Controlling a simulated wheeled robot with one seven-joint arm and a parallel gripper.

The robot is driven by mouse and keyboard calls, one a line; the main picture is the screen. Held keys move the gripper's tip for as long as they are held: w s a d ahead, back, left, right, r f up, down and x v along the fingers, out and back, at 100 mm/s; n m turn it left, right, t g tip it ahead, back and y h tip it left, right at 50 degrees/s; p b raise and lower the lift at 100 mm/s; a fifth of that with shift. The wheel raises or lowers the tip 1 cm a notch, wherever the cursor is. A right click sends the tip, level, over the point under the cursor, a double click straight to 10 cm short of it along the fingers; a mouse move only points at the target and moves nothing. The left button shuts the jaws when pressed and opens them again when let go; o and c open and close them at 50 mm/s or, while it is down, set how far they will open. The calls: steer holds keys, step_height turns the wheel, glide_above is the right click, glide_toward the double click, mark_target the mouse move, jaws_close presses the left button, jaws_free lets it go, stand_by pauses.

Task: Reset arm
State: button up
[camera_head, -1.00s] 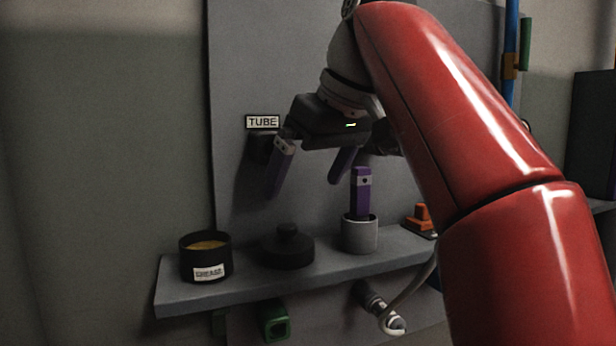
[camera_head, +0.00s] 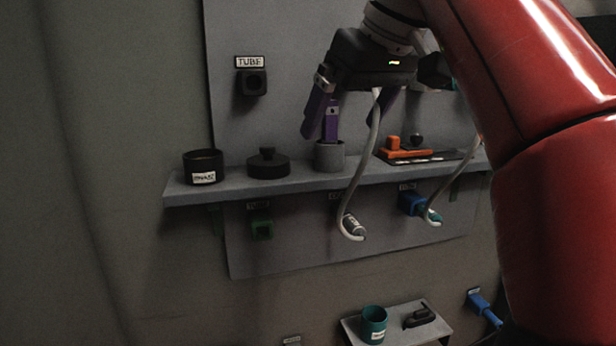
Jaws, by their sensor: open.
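My gripper (camera_head: 338,127) hangs in the upper middle, in front of the grey wall panel. Its two purple fingers are spread apart with nothing between them that I can see held. A purple stick-like object (camera_head: 331,120) stands upright in a grey cup (camera_head: 330,156) on the shelf, partly overlapped by the fingers in this view. My red arm fills the right side. A black socket (camera_head: 251,83) under a TUBE label (camera_head: 249,62) is on the panel left of the gripper.
The grey shelf (camera_head: 225,187) holds a dark labelled tin (camera_head: 203,167), a black lid (camera_head: 268,164) and an orange-topped device (camera_head: 408,153). White cables hang near the gripper. A lower shelf (camera_head: 436,331) bears a teal cup (camera_head: 373,325). The left wall area is clear.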

steer(key=s+d+f+m+h, duration=0.1)
steer(key=s+f, duration=0.4)
steer(key=f, duration=0.7)
steer(key=s+d+f+m+h, duration=0.1)
steer(key=s+d+f+m, duration=0.3)
steer(key=f, duration=0.8)
steer(key=s+d+f+m+h, duration=0.1)
steer(key=s+d+f, duration=0.3)
steer(key=f, duration=0.8)
steer(key=shift+s+d+m+t+h, duration=0.35)
steer(key=shift+s+m, duration=0.35)
steer(key=shift+s, duration=0.25)
